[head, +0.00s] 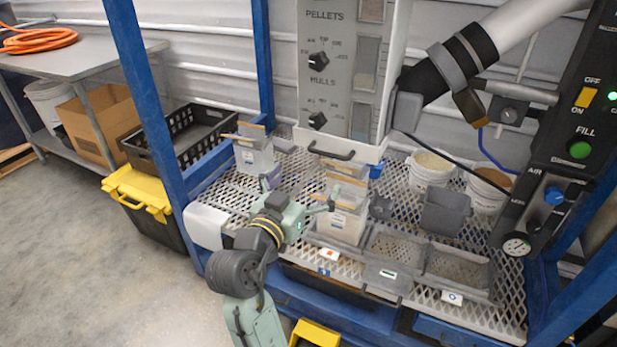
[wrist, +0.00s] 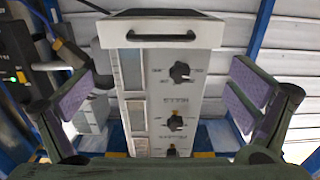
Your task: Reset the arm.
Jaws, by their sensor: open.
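My arm comes up from the bottom of the head view, with my green gripper (head: 298,196) over the front of the metal mesh shelf (head: 213,192). In the wrist view my gripper (wrist: 160,92) has its two purple-padded fingers spread wide, with nothing between them. The grey dispenser panel (head: 340,60), with black knobs and upright windows, hangs above the shelf. It fills the middle of the wrist view (wrist: 158,95) upside down, beyond the fingers. A clear bin (head: 342,222) stands just right of my gripper; I cannot tell whether they touch.
Another clear bin (head: 254,158) stands behind my gripper on the left. Wire trays (head: 458,268), a grey cup (head: 445,211) and white buckets (head: 430,170) are on the right. A blue frame post (head: 150,90) rises left of the shelf. The floor (head: 80,260) at left is clear.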

